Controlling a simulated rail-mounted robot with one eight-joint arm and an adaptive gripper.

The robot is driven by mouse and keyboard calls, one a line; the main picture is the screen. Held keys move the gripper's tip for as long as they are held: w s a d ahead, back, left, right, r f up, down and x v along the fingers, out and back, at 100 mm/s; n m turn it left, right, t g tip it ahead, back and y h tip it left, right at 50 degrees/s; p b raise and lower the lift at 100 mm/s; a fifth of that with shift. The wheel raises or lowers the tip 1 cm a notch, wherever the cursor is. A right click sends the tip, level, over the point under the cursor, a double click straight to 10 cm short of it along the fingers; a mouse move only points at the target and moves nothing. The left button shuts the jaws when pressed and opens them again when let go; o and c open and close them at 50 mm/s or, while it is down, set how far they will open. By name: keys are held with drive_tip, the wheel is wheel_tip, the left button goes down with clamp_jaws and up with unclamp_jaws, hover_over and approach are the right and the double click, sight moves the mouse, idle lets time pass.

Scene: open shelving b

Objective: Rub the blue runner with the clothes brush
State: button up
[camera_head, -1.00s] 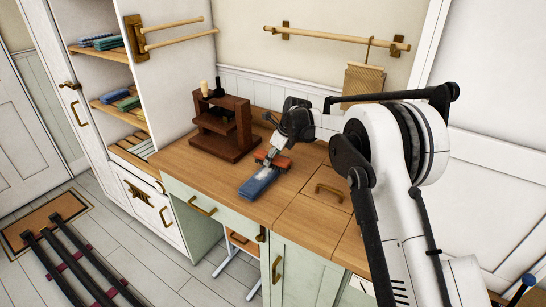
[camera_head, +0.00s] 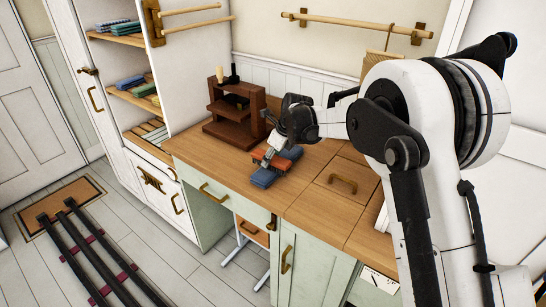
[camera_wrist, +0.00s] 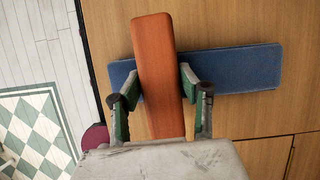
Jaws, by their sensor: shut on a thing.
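The blue runner (camera_head: 264,178) lies flat on the wooden counter near its front edge. Its near part shows in the head view, and the brush and gripper hide the rest. The clothes brush (camera_head: 289,153) has an orange-brown back. My gripper (camera_head: 271,156) is shut on it and holds it over the runner. In the wrist view the brush (camera_wrist: 155,45) lies crosswise over the blue runner (camera_wrist: 240,70), between the green-sided fingers of my gripper (camera_wrist: 158,88). I cannot tell whether its underside touches the cloth.
A dark brown stepped stand (camera_head: 233,118) with small items on top stands at the back left of the counter (camera_head: 200,150). A brass handle (camera_head: 343,183) sits on the counter at the right. A wooden wall rail (camera_head: 355,24) runs above. The counter right of the runner is mostly clear.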

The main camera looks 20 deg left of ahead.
drive_tip(key=shift+s+r+p, duration=0.2)
drive_tip(key=shift+r+p, duration=1.1)
drive_tip(key=shift+r, duration=2.75)
